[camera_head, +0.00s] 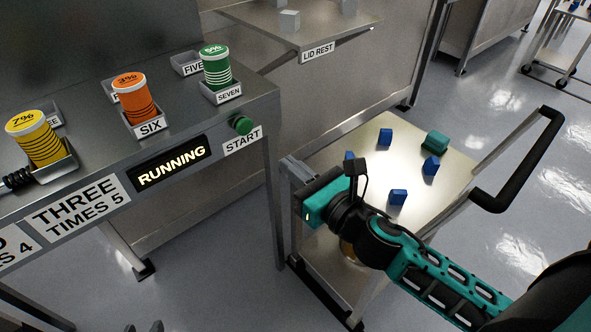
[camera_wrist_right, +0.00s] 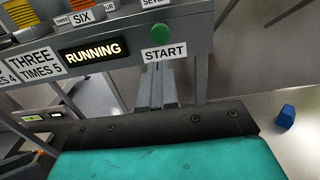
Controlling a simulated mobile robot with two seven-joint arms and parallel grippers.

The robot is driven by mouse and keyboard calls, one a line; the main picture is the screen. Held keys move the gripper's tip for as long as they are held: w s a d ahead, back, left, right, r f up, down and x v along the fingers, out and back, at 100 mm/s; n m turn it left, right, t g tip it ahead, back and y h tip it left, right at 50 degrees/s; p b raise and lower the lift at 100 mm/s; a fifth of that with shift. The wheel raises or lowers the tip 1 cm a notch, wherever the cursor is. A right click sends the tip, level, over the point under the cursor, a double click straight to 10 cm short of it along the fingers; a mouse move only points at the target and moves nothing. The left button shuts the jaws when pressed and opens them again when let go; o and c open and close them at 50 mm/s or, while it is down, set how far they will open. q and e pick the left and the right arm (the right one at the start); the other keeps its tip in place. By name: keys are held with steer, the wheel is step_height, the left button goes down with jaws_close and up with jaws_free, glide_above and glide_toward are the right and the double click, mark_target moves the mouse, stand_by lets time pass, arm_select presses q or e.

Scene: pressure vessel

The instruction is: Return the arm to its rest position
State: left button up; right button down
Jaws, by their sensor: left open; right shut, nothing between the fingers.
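My right gripper (camera_head: 287,162) is shut and empty, its grey fingers pointing toward the panel, below and right of the green start button (camera_head: 240,125). In the right wrist view the shut fingers (camera_wrist_right: 157,72) appear just below the START label, with the button (camera_wrist_right: 162,34) above; a gap shows in the head view. My right arm (camera_head: 430,275) reaches in from the lower right over the cart. Two dark tips at the bottom edge of the head view appear to be my left gripper (camera_head: 144,328), apart; the rest is cut off.
The display (camera_head: 171,164) reads RUNNING. Yellow (camera_head: 36,137), orange (camera_head: 137,99) and green (camera_head: 216,68) canisters stand in holders on the bench. A lid rest shelf (camera_head: 265,22) stands behind.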

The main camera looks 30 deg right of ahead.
arm_select(q)
steer(key=shift+d+r, duration=0.1)
arm_select(e)
steer(key=shift+s, duration=0.25)
stand_by(0.3)
arm_select(q)
steer(key=shift+y, duration=0.4)
steer(key=a+r+p, duration=0.1)
steer(key=p, duration=0.1)
steer(key=s+r+p, duration=0.1)
steer(key=p, duration=0.1)
steer(key=a+r+p, duration=0.1)
steer(key=p, duration=0.2)
steer(key=shift+s+a+r, duration=0.25)
steer(key=shift+a+r, duration=0.05)
arm_select(e)
steer(key=s+f+n+g+h, duration=0.1)
steer(key=s+f+n+g, duration=0.2)
steer(key=n, duration=1.4)
steer(key=s+f+n+g+h, duration=0.1)
steer(key=s+f+n+g, duration=0.2)
steer(key=s+f+n, duration=0.5)
steer(key=a+f+n, duration=0.1)
steer(key=n, duration=0.9)
steer(key=shift+s+f+g+h, duration=0.25)
steer(key=shift+f+g+h, duration=0.05)
arm_select(q)
steer(key=shift+d, duration=0.1)
arm_select(e)
steer(key=shift+n, duration=0.3)
